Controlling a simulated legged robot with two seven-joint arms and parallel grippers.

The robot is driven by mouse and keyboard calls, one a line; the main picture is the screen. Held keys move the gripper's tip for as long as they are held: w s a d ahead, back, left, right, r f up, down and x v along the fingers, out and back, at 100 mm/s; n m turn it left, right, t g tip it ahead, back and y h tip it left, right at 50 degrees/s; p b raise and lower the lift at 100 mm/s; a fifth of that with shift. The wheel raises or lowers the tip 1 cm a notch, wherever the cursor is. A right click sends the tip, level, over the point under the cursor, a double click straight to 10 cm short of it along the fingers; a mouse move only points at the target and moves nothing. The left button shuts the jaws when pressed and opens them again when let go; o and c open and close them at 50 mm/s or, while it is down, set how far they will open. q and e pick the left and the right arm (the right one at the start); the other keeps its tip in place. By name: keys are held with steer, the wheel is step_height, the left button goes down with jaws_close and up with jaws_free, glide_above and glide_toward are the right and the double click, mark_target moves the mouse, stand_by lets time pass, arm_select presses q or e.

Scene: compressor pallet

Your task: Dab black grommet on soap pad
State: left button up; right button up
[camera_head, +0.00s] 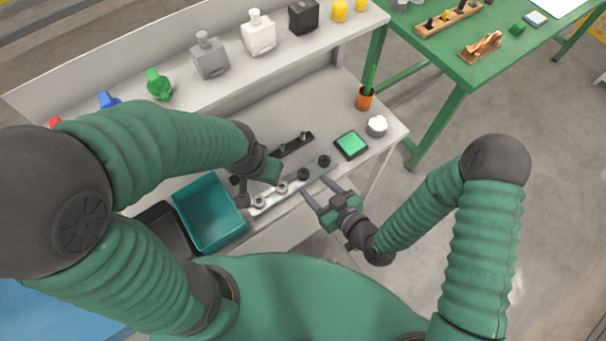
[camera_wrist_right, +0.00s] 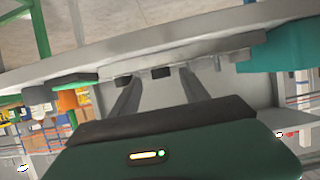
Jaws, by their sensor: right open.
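Two black grommets, a nearer one (camera_head: 303,174) and a farther one (camera_head: 324,161), sit on a light strip (camera_head: 270,201) near the bench's front edge. Two grey-white rings (camera_head: 282,187) sit on the same strip. The green soap pad (camera_head: 351,144), in a black tray, lies right of the grommets. My right gripper (camera_head: 317,187) is open and empty, just in front of the strip. In the right wrist view a dark grommet (camera_wrist_right: 160,73) shows between its spread fingers (camera_wrist_right: 159,80). My left gripper (camera_head: 257,178) is over the strip's left part; its jaws are unclear.
A teal bin (camera_head: 205,207) and a dark bin (camera_head: 164,226) stand at left. A dark bar with pegs (camera_head: 295,144) lies behind the strip. An orange pot (camera_head: 365,99) and a white-topped cup (camera_head: 377,126) stand near the pad. Bottles line the back shelf.

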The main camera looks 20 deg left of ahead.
mark_target(302, 171)
steer(key=w+a, duration=0.1)
steer(key=w+a+p, duration=0.1)
steer(key=w+a, duration=0.1)
steer(key=shift+a+f, duration=0.2)
steer(key=shift+a, duration=0.05)
steer(key=shift+w+a+f, duration=0.15)
steer(key=shift+a, duration=0.2)
steer(key=shift+d, duration=0.15)
jaws_close()
